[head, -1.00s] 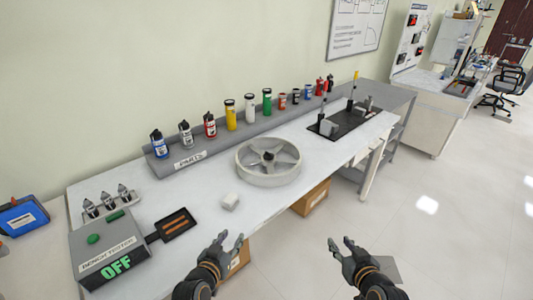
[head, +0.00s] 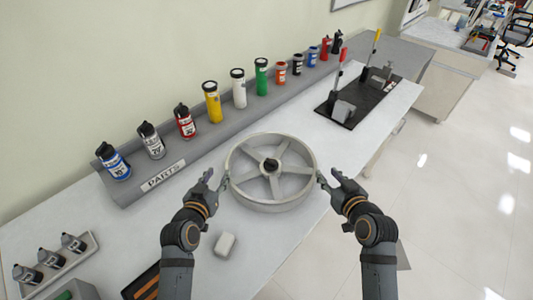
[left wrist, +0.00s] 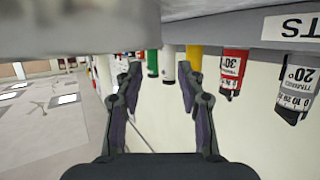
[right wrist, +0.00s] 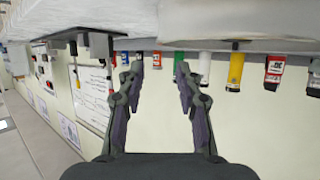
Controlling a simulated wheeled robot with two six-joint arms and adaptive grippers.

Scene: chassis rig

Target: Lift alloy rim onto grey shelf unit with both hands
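The alloy rim (head: 233,183), a pale grey five-spoke wheel with a dark hub, lies flat on the white bench. My left gripper (head: 216,179) is open at the rim's left side. My right gripper (head: 330,178) is open at its right side. Both sit close to the outer wall; contact cannot be told. The left wrist view shows the open left fingers (left wrist: 158,78) with nothing between them, and the right wrist view shows the open right fingers (right wrist: 160,78) likewise. A grey-topped unit, seemingly the grey shelf unit (head: 412,58), stands beyond the bench's far right end.
A grey parts ledge (head: 150,190) with several bottles and cans runs along the wall behind the rim. A black tray (head: 370,98) with upright tools lies between rim and grey unit. Open floor lies right.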

